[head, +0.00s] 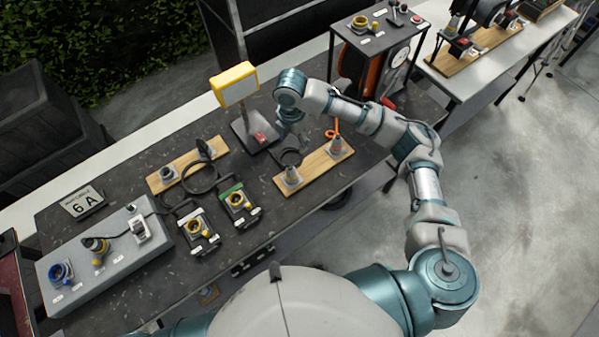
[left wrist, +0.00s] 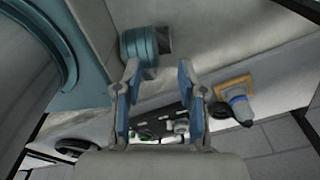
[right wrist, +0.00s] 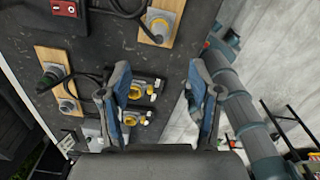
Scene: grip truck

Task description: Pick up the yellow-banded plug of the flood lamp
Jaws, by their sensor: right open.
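The flood lamp (head: 235,84) with its yellow frame stands on the dark bench, on a base with a red box. A wooden board (head: 318,166) in front holds two upright plugs. My right gripper (head: 290,139) is above the bench between lamp and board, apart from the plug. Its fingers (right wrist: 158,78) are spread and empty. My left gripper (left wrist: 157,75) is open and empty, outside the head view.
Another wooden board (head: 187,165) with two connectors stands left. Two yellow-ringed sockets (head: 241,207) (head: 199,230) and a grey socket box (head: 105,252) lie nearer. A black cable loops between them. A cable-reel stand (head: 378,50) rises at the back right.

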